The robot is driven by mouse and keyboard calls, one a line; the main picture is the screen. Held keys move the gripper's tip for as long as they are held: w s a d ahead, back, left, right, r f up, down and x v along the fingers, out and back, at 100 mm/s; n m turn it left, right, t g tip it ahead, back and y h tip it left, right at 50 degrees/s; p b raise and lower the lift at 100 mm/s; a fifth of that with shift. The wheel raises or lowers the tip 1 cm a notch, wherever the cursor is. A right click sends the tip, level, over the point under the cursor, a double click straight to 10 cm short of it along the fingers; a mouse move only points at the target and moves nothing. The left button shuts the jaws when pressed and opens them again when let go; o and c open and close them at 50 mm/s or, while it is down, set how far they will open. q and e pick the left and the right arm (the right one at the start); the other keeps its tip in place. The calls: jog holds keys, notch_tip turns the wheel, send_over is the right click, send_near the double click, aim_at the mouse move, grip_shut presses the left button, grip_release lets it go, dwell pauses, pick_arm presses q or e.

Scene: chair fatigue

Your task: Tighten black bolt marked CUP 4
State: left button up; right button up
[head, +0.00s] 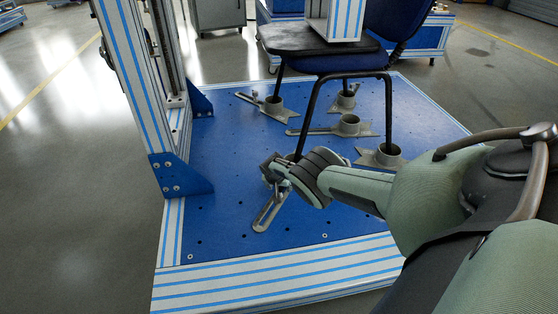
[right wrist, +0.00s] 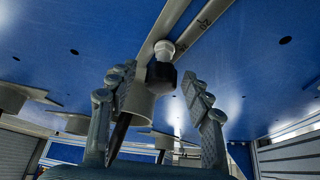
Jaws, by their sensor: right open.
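My right gripper (head: 277,174) is low over the blue base plate, above a slotted metal clamp arm (head: 268,212). In the right wrist view its two fingers are open, one on each side of a black bolt (right wrist: 161,76). The black bolt sits below a light metal collar (right wrist: 164,50) on the slotted arm in that picture; the fingers look apart from it. A grey cup (right wrist: 139,103) is just behind the left finger. No CUP 4 marking is legible. In the head view the bolt is hidden by the gripper. My left gripper is out of view.
More cups with clamp arms stand on the blue plate (head: 220,215), among them one at the right (head: 387,155) and one in the middle (head: 348,124). A chair (head: 325,62) stands over them, its black legs close to my gripper. A striped frame post (head: 128,65) rises at left.

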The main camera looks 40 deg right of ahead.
dwell(0.3)
jog(key=n+t+y+p, duration=0.1)
jog(key=n, duration=0.1)
jog(key=shift+d+n, duration=0.15)
jog(key=shift+n, duration=0.15)
jog(key=shift+n+y, duration=0.3)
jog(key=shift+n, duration=0.4)
jog(key=shift+s+f+n+t, duration=0.1)
jog(key=shift+n+t, duration=0.2)
jog(key=shift+n, duration=0.3)
jog(key=shift+d+f+n+y+b, duration=0.1)
jog(key=shift+f+n+y+b, duration=0.05)
jog(key=shift+n+y+b, duration=0.65)
jog(key=shift+n+b, duration=0.3)
jog(key=shift+n, duration=0.1)
jog(key=shift+r+n, duration=0.25)
jog(key=shift+n, duration=0.05)
